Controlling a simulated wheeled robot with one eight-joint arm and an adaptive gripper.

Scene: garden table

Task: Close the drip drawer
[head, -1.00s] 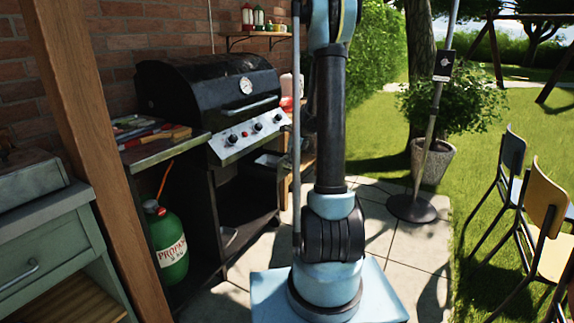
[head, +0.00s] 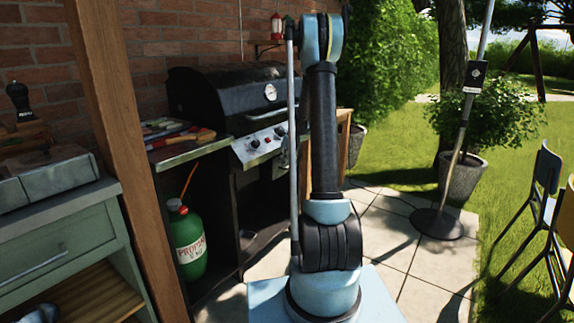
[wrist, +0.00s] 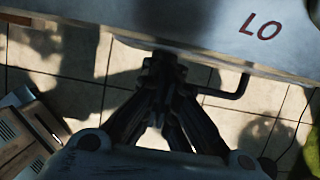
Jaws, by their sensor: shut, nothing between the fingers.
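The black grill (head: 222,101) stands against the brick wall in the head view, lid shut, with a pale knob panel (head: 262,143) on its front. My arm covers the grill's right part. In the wrist view a pale panel (wrist: 205,22) with red "LO" lettering fills the top. A dark bent bar (wrist: 238,88) shows just below its edge, to the right of my gripper. My gripper (wrist: 163,62) is shut and empty, its tips at the panel's lower edge; I cannot tell whether they touch it. I cannot clearly make out the drip drawer in either view.
A green propane bottle (head: 187,240) stands under the grill's side shelf (head: 190,149). A wooden post (head: 125,150) and a green cabinet (head: 60,240) are at left. A pole on a round base (head: 437,223) and a potted bush (head: 462,178) stand at right. Paving between is open.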

